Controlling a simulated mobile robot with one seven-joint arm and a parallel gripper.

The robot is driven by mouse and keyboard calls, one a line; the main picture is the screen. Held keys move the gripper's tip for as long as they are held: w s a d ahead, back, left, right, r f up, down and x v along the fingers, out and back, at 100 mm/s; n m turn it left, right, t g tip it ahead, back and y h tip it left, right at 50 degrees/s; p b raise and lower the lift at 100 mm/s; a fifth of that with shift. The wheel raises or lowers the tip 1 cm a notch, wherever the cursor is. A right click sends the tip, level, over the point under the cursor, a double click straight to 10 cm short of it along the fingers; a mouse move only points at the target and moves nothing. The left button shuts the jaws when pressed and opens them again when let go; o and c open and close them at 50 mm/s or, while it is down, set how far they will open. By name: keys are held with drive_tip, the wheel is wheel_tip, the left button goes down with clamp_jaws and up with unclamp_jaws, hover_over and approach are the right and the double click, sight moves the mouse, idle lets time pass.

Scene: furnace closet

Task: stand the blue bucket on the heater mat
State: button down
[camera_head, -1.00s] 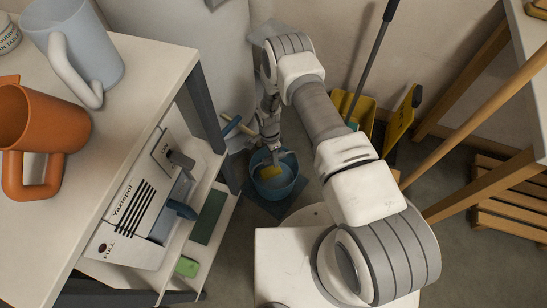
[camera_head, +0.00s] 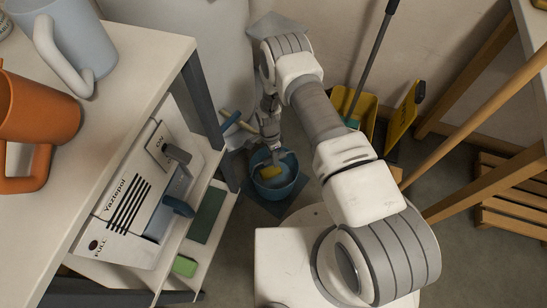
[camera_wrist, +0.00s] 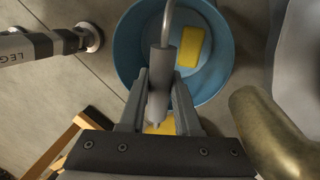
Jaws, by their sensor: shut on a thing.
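The blue bucket (camera_head: 275,188) is below my gripper in the head view, with a yellow sponge-like block (camera_head: 270,172) inside. It also shows in the wrist view (camera_wrist: 127,50), beyond the fingers. My gripper (camera_wrist: 160,88) is shut on the grey grip (camera_wrist: 161,72) of the bucket's handle. In the head view my gripper (camera_head: 275,152) is small and partly hidden. I cannot tell whether the bucket touches the floor. A dark flat patch (camera_head: 294,206) shows beside and under it. A dark green flat mat (camera_head: 208,216) lies on the low shelf; I cannot tell which is the heater mat.
A shelf unit (camera_head: 120,68) at left carries a blue-grey mug (camera_head: 75,35), an orange mug (camera_head: 38,110) and a white device (camera_head: 130,205). A green block (camera_head: 185,266) is on its low shelf. A yellow dustpan (camera_head: 362,110) and wooden slats (camera_head: 510,205) are right.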

drive_tip(key=shift+f, duration=0.5)
drive_tip(key=c, duration=0.5)
unclamp_jaws()
drive_tip(key=shift+c, duration=0.2)
drive_tip(key=shift+f, duration=0.1)
drive_tip(key=w+r+p, duration=0.1)
drive_tip(key=r+p, duration=0.2)
drive_tip(key=r, duration=0.5)
drive_tip(key=w+a+r+p, duration=0.1)
drive_tip(key=w+r+p, duration=0.1)
drive_tip(key=r, duration=0.7)
drive_tip(key=shift+a+r+p, duration=0.15)
drive_tip(key=shift+p, duration=0.25)
